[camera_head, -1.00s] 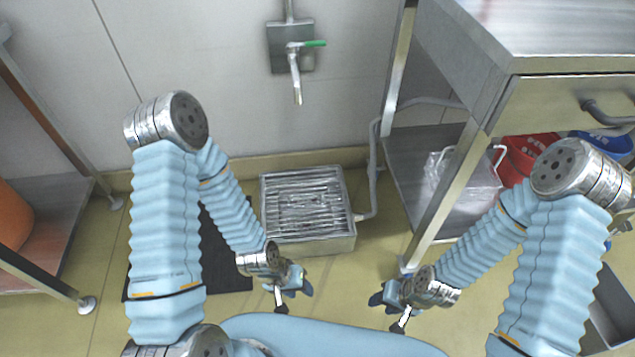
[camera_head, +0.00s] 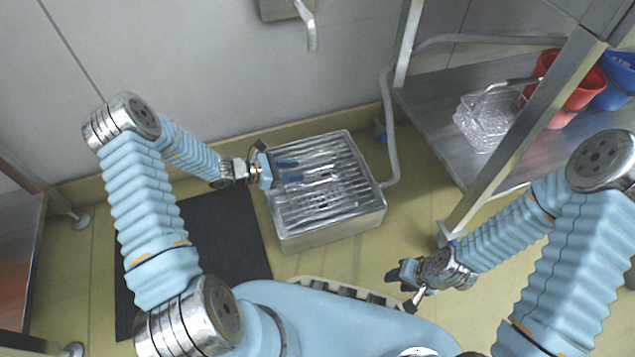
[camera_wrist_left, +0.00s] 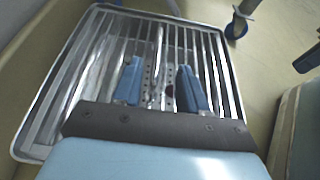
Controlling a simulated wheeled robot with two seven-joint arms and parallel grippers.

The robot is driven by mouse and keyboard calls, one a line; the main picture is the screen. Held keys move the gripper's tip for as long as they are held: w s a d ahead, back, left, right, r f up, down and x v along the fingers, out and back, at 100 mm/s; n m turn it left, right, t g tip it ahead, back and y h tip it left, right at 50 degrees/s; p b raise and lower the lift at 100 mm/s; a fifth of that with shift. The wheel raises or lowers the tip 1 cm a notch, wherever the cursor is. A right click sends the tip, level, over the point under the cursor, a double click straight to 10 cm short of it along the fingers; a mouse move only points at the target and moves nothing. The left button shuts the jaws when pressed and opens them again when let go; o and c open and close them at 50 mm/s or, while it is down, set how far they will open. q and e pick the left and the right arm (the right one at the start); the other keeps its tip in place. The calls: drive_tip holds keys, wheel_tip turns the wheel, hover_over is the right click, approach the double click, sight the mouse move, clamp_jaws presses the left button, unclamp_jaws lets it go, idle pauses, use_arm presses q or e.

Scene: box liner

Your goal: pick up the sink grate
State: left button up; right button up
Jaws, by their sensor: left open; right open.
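The sink grate (camera_head: 335,200) is a slatted metal grate lying on top of a low, square steel floor sink (camera_head: 335,232). It also fills much of the left wrist view (camera_wrist_left: 92,62). My left gripper (camera_head: 288,170) is over the left part of the grate, open. In the left wrist view its two blue fingers (camera_wrist_left: 158,85) stand apart above the slats, with nothing held between them. I cannot tell if they touch the grate. My right gripper (camera_head: 396,286) is open and empty, over the floor in front and to the right of the sink.
A black mat (camera_head: 215,235) lies left of the sink. A grey pipe (camera_head: 388,110) runs down to the sink's right side. A tap (camera_head: 311,30) hangs above.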

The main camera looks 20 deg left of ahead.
sight(318, 169)
use_arm(q)
drive_tip(key=x, duration=0.3)
drive_tip(key=shift+d+f, duration=0.15)
drive_tip(key=b+x, duration=0.1)
drive_tip(key=x, duration=0.4)
drive_tip(key=shift+w+b, duration=0.3)
drive_tip(key=shift+b, duration=0.05)
drive_tip(key=shift+c, duration=0.3)
clamp_jaws()
idle(0.5)
